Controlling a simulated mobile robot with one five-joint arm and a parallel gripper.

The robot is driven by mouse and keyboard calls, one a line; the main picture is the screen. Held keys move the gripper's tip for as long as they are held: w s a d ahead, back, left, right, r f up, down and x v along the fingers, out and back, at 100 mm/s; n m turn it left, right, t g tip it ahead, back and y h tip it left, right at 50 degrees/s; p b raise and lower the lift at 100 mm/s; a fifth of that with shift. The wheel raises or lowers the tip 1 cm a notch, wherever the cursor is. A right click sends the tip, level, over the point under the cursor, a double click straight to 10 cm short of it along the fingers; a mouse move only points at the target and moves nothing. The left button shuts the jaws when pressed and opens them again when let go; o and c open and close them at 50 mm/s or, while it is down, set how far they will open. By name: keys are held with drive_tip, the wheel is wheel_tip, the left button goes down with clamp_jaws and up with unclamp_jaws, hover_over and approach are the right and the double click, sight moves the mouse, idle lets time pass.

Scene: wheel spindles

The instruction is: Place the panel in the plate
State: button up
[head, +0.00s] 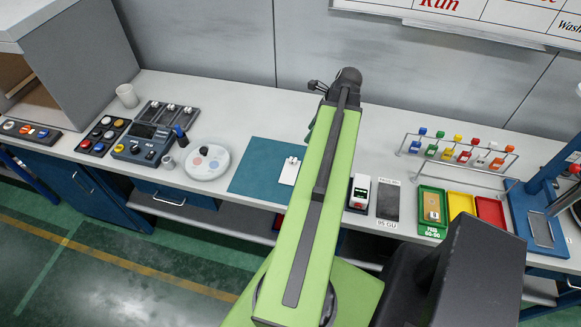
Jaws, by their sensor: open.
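A small white panel (289,171) with a raised fitting at its upper end lies on the teal mat (252,169), left of my arm. A round white plate (207,174) stands on the bench left of the mat, with a few small round pieces on it. My gripper (315,87) shows small and dark at the far end of my green arm, towards the back wall. It is open and apart from the panel and the plate. My arm hides part of the mat's right side and the bench behind it.
Left of the plate are a small cup (168,162), a control box (140,146) and button boxes. Right of my arm are a white device (360,191), a dark pad (388,201), coloured trays (461,205) and a vial rack (458,160).

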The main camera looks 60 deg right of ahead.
drive_tip(key=b, duration=1)
hover_over(292, 158)
drive_tip(key=s, duration=0.3)
drive_tip(key=f, duration=1)
drive_tip(key=shift+w+d+f, duration=0.1)
drive_tip(key=shift+d+f, duration=0.2)
drive_tip(key=shift+d, duration=0.1)
drive_tip(key=shift+w+f, duration=0.15)
drive_tip(key=shift+w, duration=0.05)
drive_tip(key=b+x, duration=0.5)
drive_tip(key=shift+s+f, duration=0.15)
clamp_jaws()
